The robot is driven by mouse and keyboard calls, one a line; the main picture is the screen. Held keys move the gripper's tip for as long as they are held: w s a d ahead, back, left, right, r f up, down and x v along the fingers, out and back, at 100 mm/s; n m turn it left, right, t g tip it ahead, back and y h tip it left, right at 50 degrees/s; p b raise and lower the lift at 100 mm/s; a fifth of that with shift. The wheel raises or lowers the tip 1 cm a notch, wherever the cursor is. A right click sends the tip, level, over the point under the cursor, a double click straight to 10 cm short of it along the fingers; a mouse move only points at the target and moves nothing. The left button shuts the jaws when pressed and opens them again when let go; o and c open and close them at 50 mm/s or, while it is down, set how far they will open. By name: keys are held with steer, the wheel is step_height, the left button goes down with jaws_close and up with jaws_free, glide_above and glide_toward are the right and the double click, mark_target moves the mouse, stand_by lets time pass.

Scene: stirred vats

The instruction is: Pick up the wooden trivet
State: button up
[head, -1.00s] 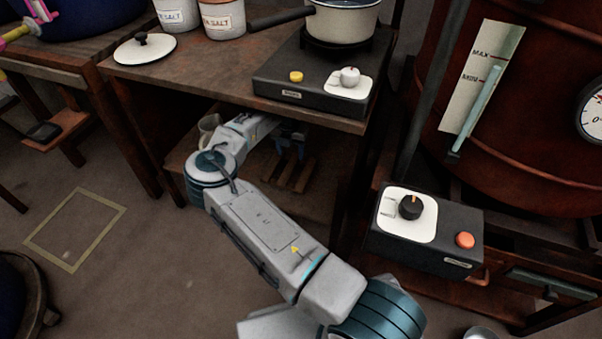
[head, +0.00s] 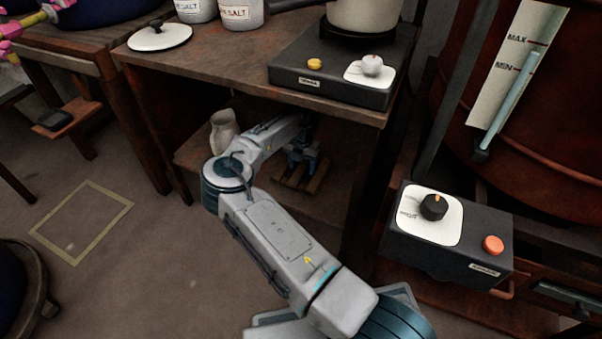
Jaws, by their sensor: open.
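The wooden trivet (head: 290,183), made of brown slats, lies on the lower shelf of the wooden table. My gripper (head: 301,170) is in the space under the tabletop, reaching down at the trivet, with its fingers over or at the slats. It is open. The arm and fingers hide part of the trivet, and I cannot tell whether the fingers touch it.
A pale jug (head: 224,130) stands on the lower shelf (head: 190,156), left of my arm. The tabletop (head: 225,62) is close above my wrist and holds a hotplate (head: 335,80) with a pot. A control box (head: 440,245) stands to the right.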

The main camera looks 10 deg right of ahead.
steer(key=c, duration=1.2)
steer(key=shift+o, duration=0.2)
steer(key=shift+r, duration=0.25)
